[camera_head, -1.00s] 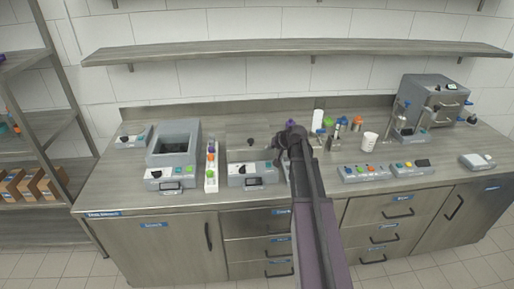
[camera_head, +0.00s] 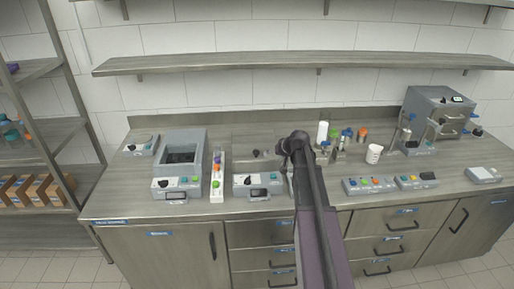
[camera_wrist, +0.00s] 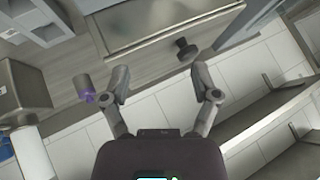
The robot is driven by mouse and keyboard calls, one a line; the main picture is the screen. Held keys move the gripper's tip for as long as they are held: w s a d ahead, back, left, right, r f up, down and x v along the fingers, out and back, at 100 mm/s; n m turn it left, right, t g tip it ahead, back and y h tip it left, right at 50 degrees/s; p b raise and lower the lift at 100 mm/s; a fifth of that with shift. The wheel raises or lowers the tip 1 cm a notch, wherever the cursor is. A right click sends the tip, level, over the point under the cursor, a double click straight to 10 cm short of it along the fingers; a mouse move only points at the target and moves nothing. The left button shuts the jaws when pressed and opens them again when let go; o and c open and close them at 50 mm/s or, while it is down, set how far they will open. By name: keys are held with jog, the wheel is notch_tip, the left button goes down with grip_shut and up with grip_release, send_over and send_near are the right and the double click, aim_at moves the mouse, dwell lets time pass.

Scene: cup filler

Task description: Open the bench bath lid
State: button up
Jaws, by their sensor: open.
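The bench bath looks to be the grey unit (camera_head: 258,186) left of my arm, with a small screen and knobs on its front. Its flat metal lid (camera_head: 243,142) lies on top and looks closed. A black knob (camera_head: 256,153) stands on the lid; it also shows in the wrist view (camera_wrist: 185,48), up and between my fingers. My gripper (camera_wrist: 162,88) is open and empty, with the knob beyond its fingertips and apart from them. In the head view my arm mostly hides the gripper, which is just right of the bath.
An open-topped grey unit (camera_head: 168,187) and a strip of coloured caps (camera_head: 217,183) stand left. Bottles (camera_head: 322,132), a white cup (camera_head: 374,153) and a grey machine (camera_head: 432,112) stand right. A purple-capped cylinder (camera_wrist: 84,84) is beside my left finger. A shelf (camera_head: 220,64) hangs above.

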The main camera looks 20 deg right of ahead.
aim_at(256, 151)
jog(key=w+a+r+n+g+p, duration=0.1)
jog(key=w+r+n+g+p, duration=0.2)
jog(key=r+n+p, duration=0.6)
notch_tip(256, 151, up, 2)
jog(key=g+p, duration=0.1)
jog(key=p, duration=0.3)
jog(key=shift+w+a+h, duration=0.3)
jog(key=shift+h, duration=0.1)
jog(key=shift+f, duration=0.15)
jog(key=b+x, duration=1.2)
jog(key=x, duration=0.1)
jog(key=shift+w+a+f, duration=0.1)
jog(key=shift+f, duration=0.1)
dwell(0.4)
grip_shut()
